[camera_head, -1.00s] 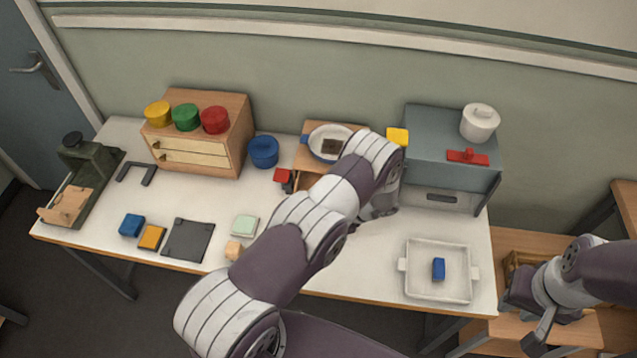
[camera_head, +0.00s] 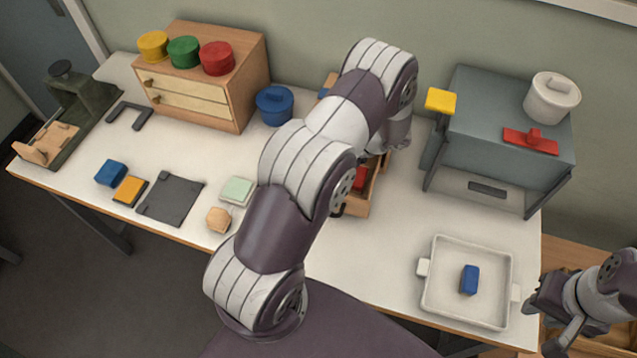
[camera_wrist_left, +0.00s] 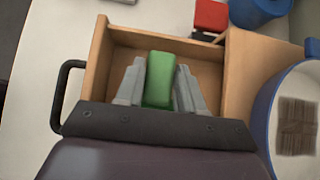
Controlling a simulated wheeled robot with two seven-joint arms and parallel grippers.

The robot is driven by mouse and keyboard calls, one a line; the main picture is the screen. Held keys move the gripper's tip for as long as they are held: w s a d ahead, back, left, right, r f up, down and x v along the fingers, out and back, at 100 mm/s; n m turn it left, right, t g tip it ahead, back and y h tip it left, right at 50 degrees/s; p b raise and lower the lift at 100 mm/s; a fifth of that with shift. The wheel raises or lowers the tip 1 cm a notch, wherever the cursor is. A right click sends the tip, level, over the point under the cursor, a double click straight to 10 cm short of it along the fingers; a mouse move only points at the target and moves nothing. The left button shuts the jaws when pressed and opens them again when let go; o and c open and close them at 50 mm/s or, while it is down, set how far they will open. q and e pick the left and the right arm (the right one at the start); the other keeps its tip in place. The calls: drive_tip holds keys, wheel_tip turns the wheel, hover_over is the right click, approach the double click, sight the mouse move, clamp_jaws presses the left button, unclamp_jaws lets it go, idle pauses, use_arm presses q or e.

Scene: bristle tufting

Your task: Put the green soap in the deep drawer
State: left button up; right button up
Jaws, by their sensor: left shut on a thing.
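The green soap (camera_wrist_left: 159,80) is between the fingers of my left gripper (camera_wrist_left: 160,88) in the left wrist view. The gripper is shut on it, over an open wooden drawer (camera_wrist_left: 99,62). I cannot tell whether the soap touches the drawer floor. The drawer has a black handle (camera_wrist_left: 66,95), and my gripper hides its near part. In the head view the drawer (camera_head: 362,206) is partly behind my left arm, which hides the soap and the left fingers. My right gripper (camera_head: 565,325) is at the lower right edge, and its finger gap is unclear.
A red block (camera_wrist_left: 210,15) and a blue pot (camera_wrist_left: 258,10) stand beside the drawer. A pan with a blue rim (camera_wrist_left: 264,110) is on the unit's top. A white tray (camera_head: 432,295) holds a blue block (camera_head: 470,280). A grey stove-like unit (camera_head: 500,150) stands right.

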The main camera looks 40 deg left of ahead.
use_arm(q)
drive_tip(key=shift+s+a+f+p, duration=0.2)
drive_tip(key=shift+a+f, duration=0.05)
drive_tip(key=shift+a, duration=0.35)
drive_tip(key=shift+s+a+f+p, duration=0.15)
drive_tip(key=shift+a+f+p, duration=0.1)
drive_tip(key=shift+a, duration=0.3)
drive_tip(key=shift+s+a+f, duration=0.15)
drive_tip(key=shift+s+f, duration=0.05)
drive_tip(key=shift+f, duration=0.05)
drive_tip(key=f, duration=0.3)
drive_tip(key=shift+w+f+p, duration=0.25)
drive_tip(key=shift+f+p, duration=0.05)
drive_tip(key=shift+p, duration=0.1)
drive_tip(key=shift+s, duration=0.15)
drive_tip(key=shift+f+b, duration=0.15)
drive_tip(key=shift+b, duration=0.15)
drive_tip(key=o, duration=1.1)
use_arm(e)
drive_tip(key=shift+s, duration=0.25)
use_arm(q)
drive_tip(key=shift+o, duration=0.2)
